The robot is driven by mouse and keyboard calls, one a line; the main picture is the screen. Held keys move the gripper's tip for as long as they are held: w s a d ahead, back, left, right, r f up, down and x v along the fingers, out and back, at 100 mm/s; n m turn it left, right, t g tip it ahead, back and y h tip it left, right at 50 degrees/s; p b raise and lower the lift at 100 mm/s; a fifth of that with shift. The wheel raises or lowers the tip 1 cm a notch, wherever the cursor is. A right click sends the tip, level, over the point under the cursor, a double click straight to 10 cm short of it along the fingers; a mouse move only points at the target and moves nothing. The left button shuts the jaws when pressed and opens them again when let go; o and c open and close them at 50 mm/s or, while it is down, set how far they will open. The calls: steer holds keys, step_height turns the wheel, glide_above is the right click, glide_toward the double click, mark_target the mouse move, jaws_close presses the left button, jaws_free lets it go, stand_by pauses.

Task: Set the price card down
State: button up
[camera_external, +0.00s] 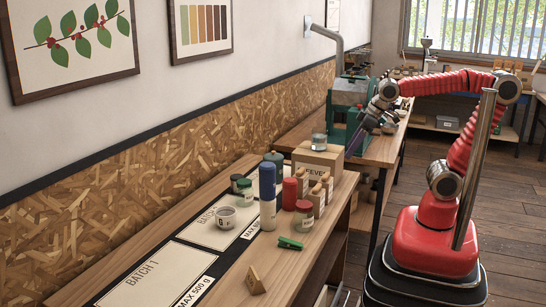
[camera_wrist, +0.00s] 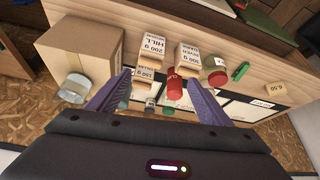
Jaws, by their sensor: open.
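A small wooden wedge-shaped block, apparently the price card (camera_external: 256,281), rests on the wooden table near its front edge, at the bottom of the external view. In the wrist view the card (camera_wrist: 277,89) lies far to the right and shows a label reading 6.50. My gripper (camera_external: 364,132) is raised beyond the far end of the table, near the green machine and well away from the card. In the wrist view my gripper (camera_wrist: 158,78) has its purple fingers spread, with nothing held between them. Several labelled blocks and a red-topped container show beyond the fingers.
A cardboard box (camera_external: 317,160) with a glass jar (camera_external: 319,141) on top stands at the table's far end. A blue-and-white cylinder (camera_external: 268,196), several jars and labelled blocks crowd the middle. A green clip (camera_external: 290,243) lies near the front edge. Batch mats (camera_external: 160,275) lie flat, partly bare.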

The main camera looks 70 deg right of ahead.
steer(key=s+d+f+m, duration=0.1)
steer(key=s+d+f, duration=0.2)
steer(key=s+d, duration=0.3)
steer(key=shift+s+d+f+m+h, duration=0.2)
steer(key=shift+s+f+m+h, duration=0.2)
steer(key=shift+s, duration=0.5)
stand_by(0.4)
